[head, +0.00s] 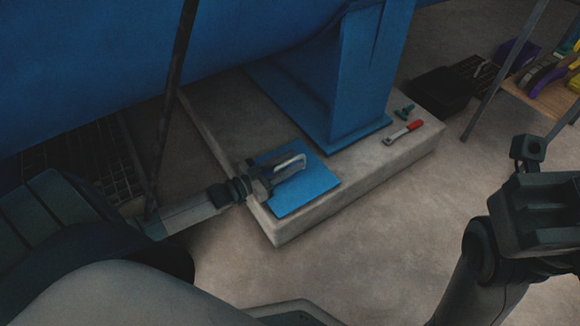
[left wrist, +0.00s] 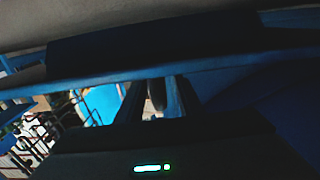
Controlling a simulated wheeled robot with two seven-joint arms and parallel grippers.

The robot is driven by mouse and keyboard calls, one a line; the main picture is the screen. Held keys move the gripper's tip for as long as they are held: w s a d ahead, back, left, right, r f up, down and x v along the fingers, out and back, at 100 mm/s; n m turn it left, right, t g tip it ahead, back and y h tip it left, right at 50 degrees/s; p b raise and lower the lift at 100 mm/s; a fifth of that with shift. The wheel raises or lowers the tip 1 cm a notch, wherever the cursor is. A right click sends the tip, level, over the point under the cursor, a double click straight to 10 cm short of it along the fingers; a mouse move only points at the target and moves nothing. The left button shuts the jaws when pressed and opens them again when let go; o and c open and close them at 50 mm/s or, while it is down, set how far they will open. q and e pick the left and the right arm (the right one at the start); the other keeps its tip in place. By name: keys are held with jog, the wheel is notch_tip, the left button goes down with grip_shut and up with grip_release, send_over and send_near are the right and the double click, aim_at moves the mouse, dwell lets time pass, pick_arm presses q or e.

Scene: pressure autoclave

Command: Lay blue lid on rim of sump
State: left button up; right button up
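The blue lid (head: 309,194) is a flat square plate lying on the concrete plinth (head: 285,229), with a pale bar handle (head: 290,166) on top. My left gripper (head: 266,181) is low over the lid's left part, at the handle. In the left wrist view its dark fingers (left wrist: 160,100) stand apart, with a narrow greyish piece, likely the handle, between them and blue beside it. My right gripper (head: 528,152) is at the right, away from the lid; its fingers do not show clearly. I cannot make out the sump's rim; a dark grating (head: 95,155) lies at the left.
A big blue vessel (head: 110,70) and its blue support leg (head: 355,75) stand behind the lid. A red-handled tool (head: 403,132) and a small green part (head: 404,111) lie on the plinth. A dark post (head: 172,100) rises left of it. The floor in front is clear.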

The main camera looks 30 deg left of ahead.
pick_arm(q)
grip_shut()
dwell(1.2)
jog(key=shift+r, duration=0.1)
